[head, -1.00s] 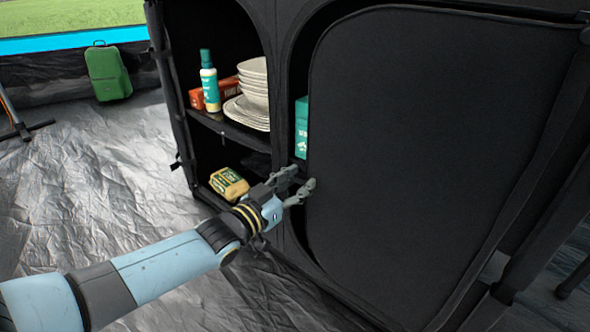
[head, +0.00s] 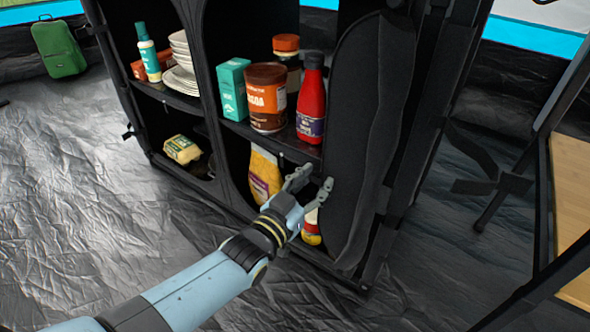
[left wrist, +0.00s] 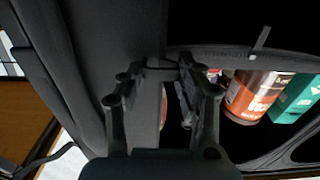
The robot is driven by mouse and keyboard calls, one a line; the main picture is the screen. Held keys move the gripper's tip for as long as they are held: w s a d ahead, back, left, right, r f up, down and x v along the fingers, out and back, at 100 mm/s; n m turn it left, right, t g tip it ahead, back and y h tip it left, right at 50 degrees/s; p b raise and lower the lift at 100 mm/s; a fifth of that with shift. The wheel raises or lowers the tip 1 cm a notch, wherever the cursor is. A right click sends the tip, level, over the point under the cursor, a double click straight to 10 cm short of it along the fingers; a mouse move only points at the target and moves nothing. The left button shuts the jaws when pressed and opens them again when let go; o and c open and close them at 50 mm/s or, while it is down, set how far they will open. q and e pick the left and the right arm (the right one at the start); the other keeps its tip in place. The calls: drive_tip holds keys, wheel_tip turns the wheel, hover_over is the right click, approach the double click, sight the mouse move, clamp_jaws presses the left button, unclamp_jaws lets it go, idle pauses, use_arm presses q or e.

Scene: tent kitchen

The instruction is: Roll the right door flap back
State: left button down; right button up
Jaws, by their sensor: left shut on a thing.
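In the left wrist view the flap (left wrist: 115,45) fills the upper left and middle. My left gripper (head: 312,187) is at the flap's left edge, low in the opening. It is shut on the flap's edge, and its fingers (left wrist: 165,78) show at that edge in the left wrist view. The exact pinch is hard to make out. My right gripper is not in view.
The right compartment shows a teal box (head: 233,90), a cocoa tin (head: 266,97), a red bottle (head: 311,100) and a yellow bag (head: 264,178). The left compartment holds plates (head: 182,80). A wooden-topped table (head: 572,190) stands at right. The silver floor in front is clear.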

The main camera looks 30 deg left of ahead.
use_arm(q)
drive_tip(key=shift+s+d, duration=0.1)
drive_tip(key=shift+d, duration=1)
drive_tip(key=c, duration=0.9)
unclamp_jaws()
drive_tip(key=shift+s, duration=0.1)
drive_tip(key=s, duration=0.8)
drive_tip(key=s+a, duration=0.1)
drive_tip(key=s, duration=0.2)
drive_tip(key=shift+s, duration=0.4)
